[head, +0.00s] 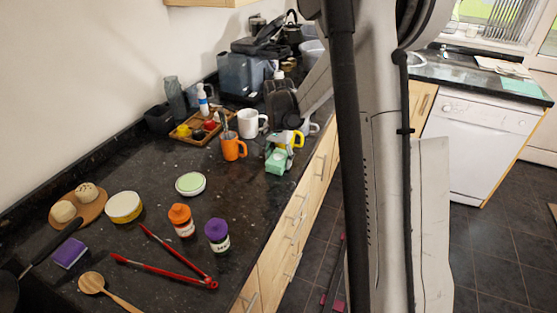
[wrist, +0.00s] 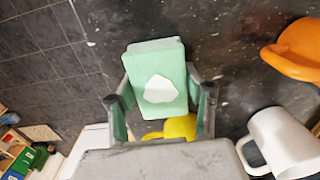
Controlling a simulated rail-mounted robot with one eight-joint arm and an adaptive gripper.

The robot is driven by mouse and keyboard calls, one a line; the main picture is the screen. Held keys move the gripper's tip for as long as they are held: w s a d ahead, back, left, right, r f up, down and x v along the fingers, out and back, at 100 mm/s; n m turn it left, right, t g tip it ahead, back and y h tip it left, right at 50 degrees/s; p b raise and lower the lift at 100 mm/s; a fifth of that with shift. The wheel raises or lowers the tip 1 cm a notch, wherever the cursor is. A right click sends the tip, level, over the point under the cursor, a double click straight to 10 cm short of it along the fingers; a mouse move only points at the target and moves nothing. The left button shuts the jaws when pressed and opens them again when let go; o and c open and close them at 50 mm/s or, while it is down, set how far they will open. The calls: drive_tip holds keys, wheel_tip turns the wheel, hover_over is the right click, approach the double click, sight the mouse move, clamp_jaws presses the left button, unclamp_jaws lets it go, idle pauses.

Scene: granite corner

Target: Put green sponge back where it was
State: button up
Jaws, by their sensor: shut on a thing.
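The green sponge (head: 277,162) is at the right edge of the dark counter (head: 165,190), beside the orange mug (head: 233,148). My gripper (wrist: 160,98) is shut on the green sponge, with a finger on each side of it. In the wrist view the sponge (wrist: 157,52) is pale green with a white patch and sticks out beyond the fingertips. I cannot tell whether it touches the counter. A purple sponge (head: 70,253) lies at the front left.
A wooden tray (head: 208,136) with small items is behind. The counter's right edge drops to the floor.

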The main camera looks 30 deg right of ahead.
sight(278, 157)
drive_tip(key=shift+f, duration=0.2)
drive_tip(key=o, duration=1.1)
drive_tip(key=shift+r, duration=0.1)
drive_tip(key=shift+r, duration=0.1)
wheel_tip(278, 157, up, 12)
drive_tip(key=f, duration=0.1)
drive_tip(key=s+a+r+n+t, duration=0.2)
drive_tip(key=s+a+r+n, duration=0.1)
drive_tip(key=s+a+r, duration=0.3)
drive_tip(key=s+a+n+t, duration=0.1)
drive_tip(key=s+a+n, duration=0.1)
drive_tip(key=s+a, duration=0.2)
drive_tip(key=s+a+n+t, duration=0.2)
drive_tip(key=s+a+n, duration=0.1)
drive_tip(key=s, duration=0.6)
drive_tip(key=s+a+n+t, duration=0.2)
drive_tip(key=s+a, duration=0.3)
drive_tip(key=s, duration=0.1)
drive_tip(key=shift+s+r+n, duration=0.15)
drive_tip(key=shift+s+n, duration=0.2)
drive_tip(key=shift+n, duration=0.05)
